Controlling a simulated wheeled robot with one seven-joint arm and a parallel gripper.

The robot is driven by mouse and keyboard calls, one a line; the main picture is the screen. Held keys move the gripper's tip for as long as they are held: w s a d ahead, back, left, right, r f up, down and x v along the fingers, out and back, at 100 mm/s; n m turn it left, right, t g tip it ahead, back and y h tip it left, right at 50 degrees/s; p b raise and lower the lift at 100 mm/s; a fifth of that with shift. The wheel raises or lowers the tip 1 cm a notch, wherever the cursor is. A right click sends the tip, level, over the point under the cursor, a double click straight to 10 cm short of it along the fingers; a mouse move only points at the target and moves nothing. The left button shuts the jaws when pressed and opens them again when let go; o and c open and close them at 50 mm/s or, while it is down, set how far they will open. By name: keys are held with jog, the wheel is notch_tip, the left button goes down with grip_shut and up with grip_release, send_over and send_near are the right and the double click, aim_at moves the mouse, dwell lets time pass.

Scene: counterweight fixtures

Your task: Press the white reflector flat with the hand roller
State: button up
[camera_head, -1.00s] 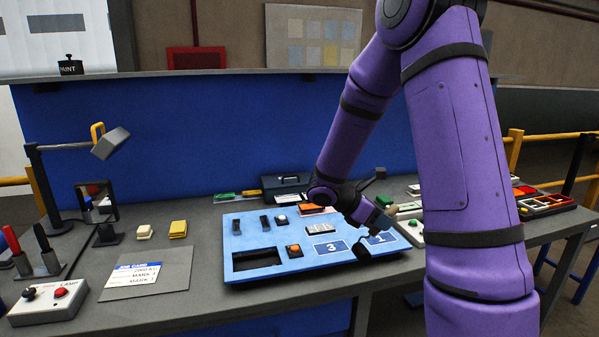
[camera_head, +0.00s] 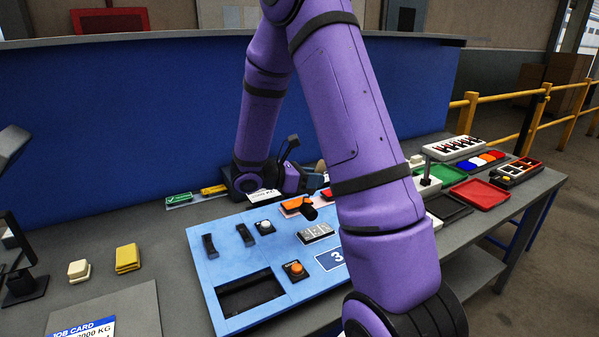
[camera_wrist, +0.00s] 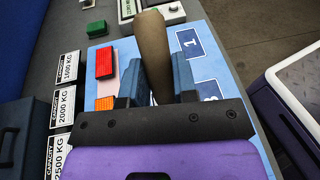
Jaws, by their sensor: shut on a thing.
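My gripper (camera_head: 310,180) is shut on the tan, tapered handle of the hand roller (camera_wrist: 152,55), which stands up between the two blue-grey fingers in the wrist view. In the head view a short black cylinder (camera_head: 316,211), which looks like the roller's head, shows below the gripper, over the blue panel (camera_head: 220,240). A pale grey-white ribbed plate (camera_head: 315,232), which looks like the white reflector, lies on the panel just in front of it. I cannot tell whether the roller touches it or whether it lies flat. The wrist view hides this spot behind the fingers.
A red reflector (camera_wrist: 104,62) and an orange one (camera_wrist: 105,103) sit on the panel left of the fingers. The panel also carries knobs, switches and a dark opening (camera_head: 250,295). Capacity labels (camera_wrist: 66,107) lie beside it. Trays (camera_head: 480,193) stand at the right.

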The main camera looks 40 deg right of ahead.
aim_at(306, 209)
jog(key=shift+w, duration=0.35)
jog(key=shift+f, duration=3)
jog(key=shift+f, duration=0.5)
jog(key=shift+r, duration=0.5)
jog(key=shift+d, duration=0.15)
jog(key=shift+s+d, duration=0.2)
jog(key=shift+d, duration=0.55)
jog(key=shift+s+d, duration=0.2)
jog(key=shift+d, duration=0.55)
jog(key=shift+f, duration=0.5)
dwell(0.7)
